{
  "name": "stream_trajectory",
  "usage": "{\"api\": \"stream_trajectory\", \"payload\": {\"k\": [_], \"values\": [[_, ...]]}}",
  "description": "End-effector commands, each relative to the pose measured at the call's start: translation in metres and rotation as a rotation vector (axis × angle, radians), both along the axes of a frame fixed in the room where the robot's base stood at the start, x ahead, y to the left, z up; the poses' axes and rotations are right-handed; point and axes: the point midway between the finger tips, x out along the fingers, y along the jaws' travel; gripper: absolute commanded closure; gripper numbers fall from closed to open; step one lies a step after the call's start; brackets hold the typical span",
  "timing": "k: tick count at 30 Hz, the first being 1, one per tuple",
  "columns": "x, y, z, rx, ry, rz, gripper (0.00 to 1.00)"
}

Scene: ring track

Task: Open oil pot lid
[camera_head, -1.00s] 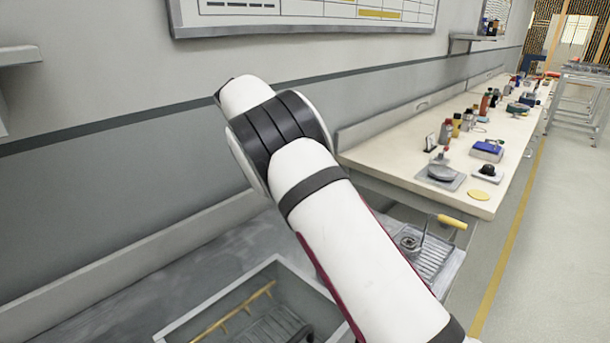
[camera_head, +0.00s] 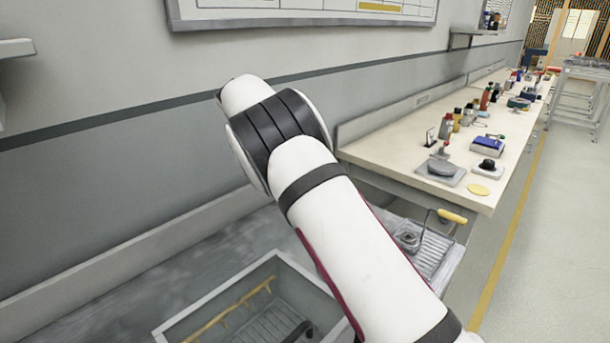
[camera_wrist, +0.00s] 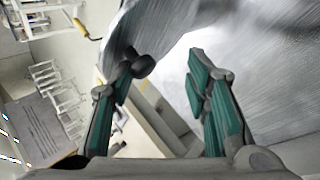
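In the wrist view, my gripper (camera_wrist: 158,70) is open, its two green-padded fingers apart with nothing gripped between them. A dark rounded knob (camera_wrist: 143,66) shows at the left fingertip; whether they touch I cannot tell. Just beyond it is a curved brushed-metal piece (camera_wrist: 130,28), which may be the oil pot lid. I cannot tell for sure which part is pot and which is lid. In the head view, my arm covers the middle and no oil pot can be made out with certainty.
A grey basin (camera_head: 172,328) with a rack inside lies at the lower left. A metal tray (camera_head: 436,254) with a yellow-handled tool (camera_head: 452,216) is right of my arm. A long cream bench (camera_head: 390,155) with several bottles and boxes runs along the wall.

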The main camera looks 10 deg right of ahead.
Motion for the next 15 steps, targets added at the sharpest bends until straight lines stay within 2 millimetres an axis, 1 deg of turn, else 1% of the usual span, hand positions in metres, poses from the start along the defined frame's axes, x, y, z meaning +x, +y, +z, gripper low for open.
{"api": "stream_trajectory", "payload": {"k": [1, 5, 12, 15], "values": [[-0.002, 0.005, 0.004, 0.008, 0.003, 0.002, 0.61], [-0.001, 0.004, 0.022, 0.007, -0.001, 0.002, 0.61], [0.001, 0.000, 0.075, 0.004, -0.004, 0.001, 0.61], [0.000, -0.002, 0.080, -0.001, 0.001, -0.005, 0.61]]}}
